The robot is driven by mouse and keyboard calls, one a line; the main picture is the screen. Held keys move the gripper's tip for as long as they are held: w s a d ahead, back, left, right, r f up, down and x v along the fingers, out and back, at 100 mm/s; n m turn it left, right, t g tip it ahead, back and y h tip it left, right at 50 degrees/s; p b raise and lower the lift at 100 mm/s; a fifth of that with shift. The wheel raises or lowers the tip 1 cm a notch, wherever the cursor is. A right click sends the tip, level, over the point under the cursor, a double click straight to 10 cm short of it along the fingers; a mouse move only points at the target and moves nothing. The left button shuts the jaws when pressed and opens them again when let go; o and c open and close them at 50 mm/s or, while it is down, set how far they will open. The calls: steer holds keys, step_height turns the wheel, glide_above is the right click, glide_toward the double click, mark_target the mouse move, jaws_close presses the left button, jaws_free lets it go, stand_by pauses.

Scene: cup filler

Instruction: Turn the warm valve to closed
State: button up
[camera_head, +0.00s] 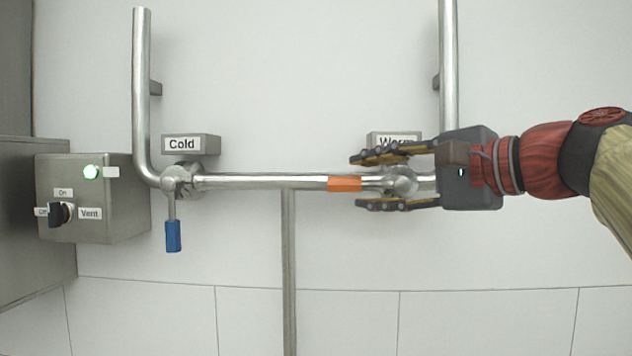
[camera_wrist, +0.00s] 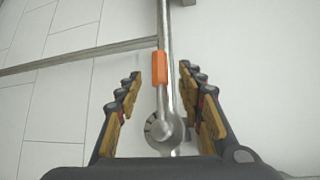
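The warm valve has a round metal body (camera_head: 402,181) and an orange handle (camera_head: 344,184). The handle points left, in line with the horizontal pipe. My gripper (camera_head: 353,181) comes in from the right, with one finger above and one below the valve body. In the wrist view, my gripper (camera_wrist: 159,80) is open, with gaps on both sides of the orange handle (camera_wrist: 159,68) and the valve body (camera_wrist: 165,130). The "Warm" label (camera_head: 396,141) is partly hidden by the upper finger.
The cold valve's blue handle (camera_head: 173,236) hangs down at the left, below the "Cold" label (camera_head: 182,144). Steel pipes (camera_head: 289,270) run along the white wall.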

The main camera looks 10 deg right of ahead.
mark_target(353, 183)
steer(key=shift+p+x, duration=0.55)
steer(key=shift+x, duration=2.35)
steer(key=shift+c, duration=0.5)
jaws_close()
